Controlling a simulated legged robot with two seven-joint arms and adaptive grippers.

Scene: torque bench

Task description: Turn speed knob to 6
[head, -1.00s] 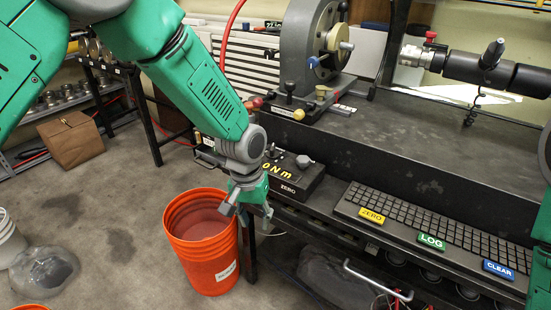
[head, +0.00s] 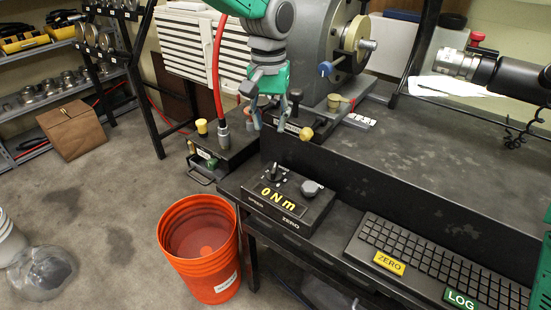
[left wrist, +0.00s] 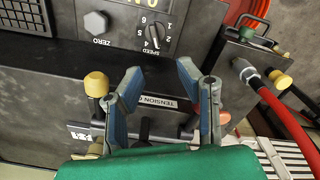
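The control box (head: 290,205) with a yellow "0 Nm" display sits on the bench's left front. My left gripper (head: 263,122) is beyond the box, near the machine's base. In the wrist view its blue-padded fingers (left wrist: 157,90) are apart and empty, short of the speed knob.
The tailstock-like grey machine (head: 330,60) and a yellow-knobbed lever (head: 305,133) stand near my left gripper. A red hose (head: 217,70) runs to a lower black box (head: 222,145). A keyboard (head: 430,255) lies right of the control box; an orange bucket (head: 200,250) stands below.

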